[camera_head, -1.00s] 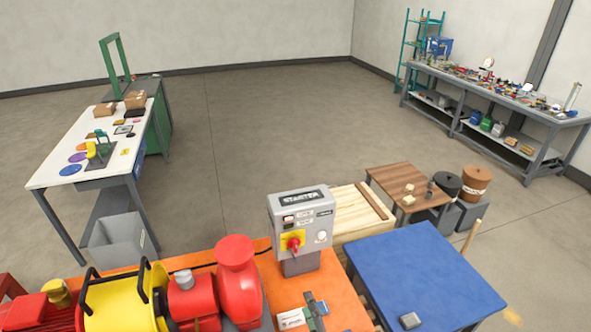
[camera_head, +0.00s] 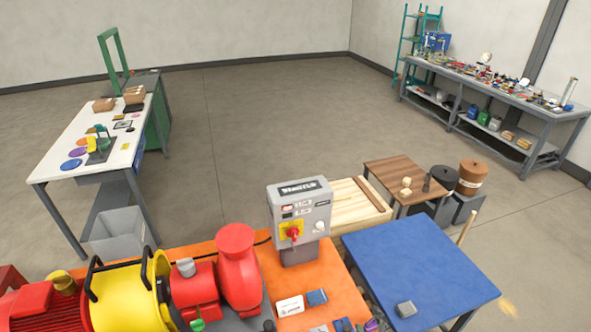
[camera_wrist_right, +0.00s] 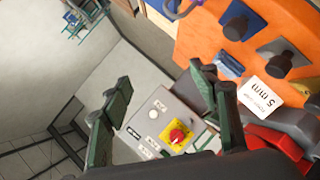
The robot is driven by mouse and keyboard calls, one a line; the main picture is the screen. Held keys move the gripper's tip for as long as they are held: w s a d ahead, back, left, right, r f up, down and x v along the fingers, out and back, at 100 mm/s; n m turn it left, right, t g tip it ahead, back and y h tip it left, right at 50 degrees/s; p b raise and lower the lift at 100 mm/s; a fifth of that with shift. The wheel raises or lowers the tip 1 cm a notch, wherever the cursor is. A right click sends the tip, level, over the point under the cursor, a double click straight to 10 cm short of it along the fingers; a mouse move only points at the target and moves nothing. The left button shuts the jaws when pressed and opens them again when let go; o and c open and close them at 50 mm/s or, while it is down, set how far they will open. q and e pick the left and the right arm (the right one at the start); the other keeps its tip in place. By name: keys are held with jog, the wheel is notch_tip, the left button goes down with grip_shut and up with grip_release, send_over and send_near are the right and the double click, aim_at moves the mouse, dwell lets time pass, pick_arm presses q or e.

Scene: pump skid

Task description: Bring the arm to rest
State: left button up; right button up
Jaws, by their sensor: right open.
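My right gripper (camera_wrist_right: 160,78) shows in the right wrist view as two dark green fingers spread apart, with nothing between their tips. Beyond the fingers is the grey starter box (camera_wrist_right: 165,122) with its red switch on a yellow plate. In the head view only a small dark piece at the bottom edge, beside the red pump, may be this gripper. The starter box (camera_head: 300,210) stands upright there at the back of the orange skid top (camera_head: 335,275). My left gripper is not in view.
The red pump (camera_head: 237,265) and yellow guard (camera_head: 125,295) fill the lower left. Blue holders and a white card (camera_head: 290,306) lie on the orange top. Open floor lies behind.

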jog(key=s+d+f+m+g+h, duration=0.1)
jog(key=s+d+f+m+g, duration=0.5)
jog(key=s+d, duration=0.4)
jog(key=s+d+f+m+g+y, duration=0.1)
jog(key=s+f+m+g, duration=0.1)
jog(key=s, duration=0.5)
jog(key=s+d+f+m+g, duration=0.2)
jog(key=s+f+m, duration=0.1)
jog(key=s, duration=0.3)
notch_tip(320, 180, down, 33)
jog(key=s+a+g+b, duration=0.1)
jog(key=s+a+b, duration=0.1)
jog(key=s+b, duration=0.15)
pick_arm(q)
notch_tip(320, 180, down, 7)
jog(key=b, duration=0.3)
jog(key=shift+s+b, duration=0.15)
jog(key=shift+b, duration=0.15)
pick_arm(e)
jog(key=s+f+n+g+y, duration=0.1)
jog(key=s+f, duration=1.7)
jog(key=f, duration=0.3)
jog(key=shift+s+d+f+g, duration=0.2)
jog(key=shift+s+g, duration=0.1)
